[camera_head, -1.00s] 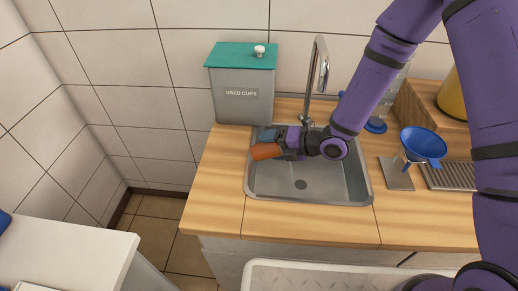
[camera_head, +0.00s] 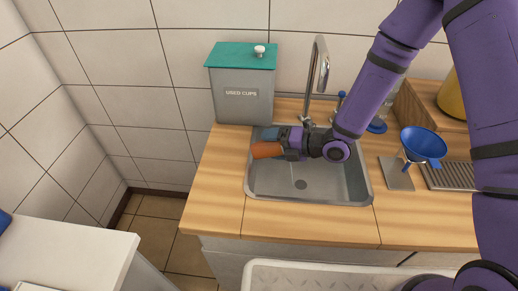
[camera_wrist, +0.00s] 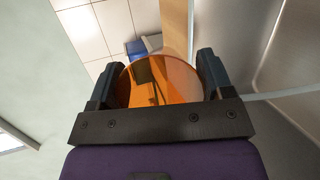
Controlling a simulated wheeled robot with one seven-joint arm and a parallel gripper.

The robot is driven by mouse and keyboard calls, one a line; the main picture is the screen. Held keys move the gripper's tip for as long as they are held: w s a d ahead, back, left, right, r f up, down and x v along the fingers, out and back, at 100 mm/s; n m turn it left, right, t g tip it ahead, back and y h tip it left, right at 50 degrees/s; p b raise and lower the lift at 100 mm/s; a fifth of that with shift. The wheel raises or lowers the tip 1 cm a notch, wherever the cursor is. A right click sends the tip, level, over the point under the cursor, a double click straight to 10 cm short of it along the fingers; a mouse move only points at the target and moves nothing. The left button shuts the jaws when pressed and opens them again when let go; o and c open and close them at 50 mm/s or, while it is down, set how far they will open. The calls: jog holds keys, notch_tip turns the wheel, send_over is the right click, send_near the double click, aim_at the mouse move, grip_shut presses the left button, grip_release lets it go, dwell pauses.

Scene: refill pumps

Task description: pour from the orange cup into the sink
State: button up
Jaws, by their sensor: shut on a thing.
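The orange cup (camera_head: 267,150) is held on its side above the left part of the sink (camera_head: 340,190). In the wrist view the cup (camera_wrist: 160,85) is see-through orange and sits between both fingers. My gripper (camera_head: 288,143) is shut on the cup; it also shows in the wrist view (camera_wrist: 157,70). A faint thin pale streak drops below the gripper toward the basin, and a pale band runs to the right from the gripper in the wrist view. How much is in the cup cannot be told.
The tap (camera_head: 320,75) stands behind the basin, close to my arm. A grey bin marked USED CUPS (camera_head: 243,95) with a green lid stands behind left. A blue funnel (camera_head: 423,143) on a stand is to the right. The counter (camera_head: 215,190) left of the sink is clear.

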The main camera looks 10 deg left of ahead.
jog(key=shift+d+f, duration=0.1)
dwell(0.3)
jog(key=shift+d+f, duration=0.15)
jog(key=shift+f, duration=0.35)
jog(key=shift+w+d+r+m+y, duration=0.15)
jog(key=shift+m+y, duration=0.1)
jog(key=shift+y, duration=0.35)
jog(key=shift+s+d+r+m+y, duration=0.15)
jog(key=shift+m+y, duration=0.1)
jog(key=shift+y, duration=0.35)
jog(key=shift+c, duration=0.2)
dwell(0.8)
jog(key=shift+w+d+r+m+t+y, duration=0.2)
jog(key=shift+m+t+y, duration=0.1)
jog(key=shift+y, duration=0.5)
jog(key=shift+d+r+m+t+y, duration=0.1)
jog(key=shift+d+m+t+y, duration=0.3)
jog(key=shift+y, duration=0.35)
jog(key=shift+d+r+m+t+y, duration=0.1)
jog(key=shift+d+m+t+y, duration=0.1)
jog(key=shift+m+y, duration=0.45)
jog(key=shift+a+n+g+h, duration=0.3)
jog(key=shift+n+g+h, duration=0.15)
jog(key=shift+n, duration=0.2)
jog(key=shift+a+f+n+g+h, duration=0.1)
jog(key=shift+a+n+g+h, duration=0.1)
jog(key=shift+h, duration=0.35)
jog(key=shift+a+f+n+g+h, duration=0.1)
jog(key=shift+n+h, duration=0.1)
jog(key=shift+h, duration=0.3)
